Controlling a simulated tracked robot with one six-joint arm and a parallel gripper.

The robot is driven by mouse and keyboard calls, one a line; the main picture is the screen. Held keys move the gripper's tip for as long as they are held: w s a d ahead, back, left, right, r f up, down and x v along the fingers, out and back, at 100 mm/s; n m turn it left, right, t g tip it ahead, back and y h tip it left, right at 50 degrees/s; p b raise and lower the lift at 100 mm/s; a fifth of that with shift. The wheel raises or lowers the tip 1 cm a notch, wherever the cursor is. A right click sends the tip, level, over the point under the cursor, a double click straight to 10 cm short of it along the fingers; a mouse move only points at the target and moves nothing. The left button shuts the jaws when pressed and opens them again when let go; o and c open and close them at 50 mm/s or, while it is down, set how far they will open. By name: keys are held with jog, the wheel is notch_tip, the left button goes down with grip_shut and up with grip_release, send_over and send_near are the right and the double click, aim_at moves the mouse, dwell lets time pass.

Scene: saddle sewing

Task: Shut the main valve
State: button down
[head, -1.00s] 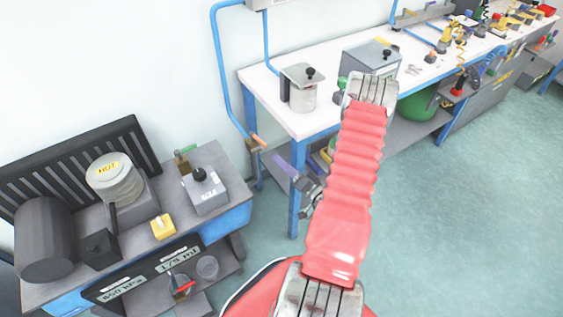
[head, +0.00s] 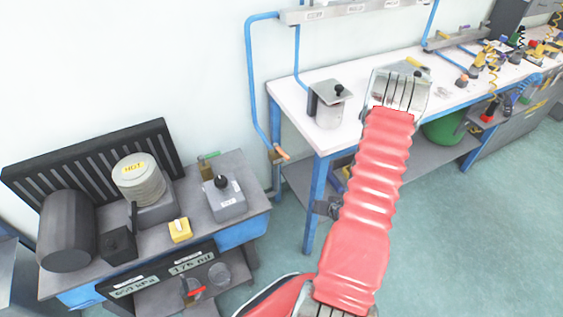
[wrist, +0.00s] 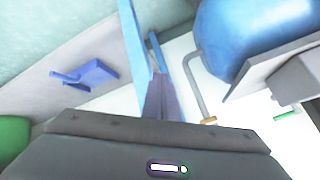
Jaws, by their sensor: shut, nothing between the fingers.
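A blue pipe (head: 250,85) runs down the wall to a valve with an orange handle (head: 282,153), left of the white bench. The handle slants down to the right. I cannot read a label naming it the main valve. It also shows in the wrist view as an orange handle (wrist: 208,120) at the end of a pipe. My gripper (wrist: 157,78) is shut and empty in the wrist view, its purple fingers left of that handle and apart from it.
A green-handled valve (head: 208,155) stands on the left cart (head: 120,267), behind a grey box with a black knob (head: 227,197). A hot pot (head: 139,178) and a black cylinder (head: 66,232) are there too. The bench's blue leg (head: 318,195) stands close to my arm.

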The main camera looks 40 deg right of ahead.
jog(key=s+a+r+n+g, duration=0.1)
jog(key=s+a+r+g, duration=0.2)
jog(key=r, duration=0.6)
jog(key=s+a+r+n+g, duration=0.1)
jog(key=a+r+n+g, duration=0.2)
jog(key=r, duration=0.6)
jog(key=s+a+r+n+t+y, duration=0.1)
jog(key=a+r+n, duration=0.4)
jog(key=a+r, duration=2.3)
jog(key=shift+s+a+r+t+y, duration=0.45)
jog(key=shift+s+t, duration=0.45)
jog(key=shift+t, duration=0.3)
jog(key=shift+f, duration=0.1)
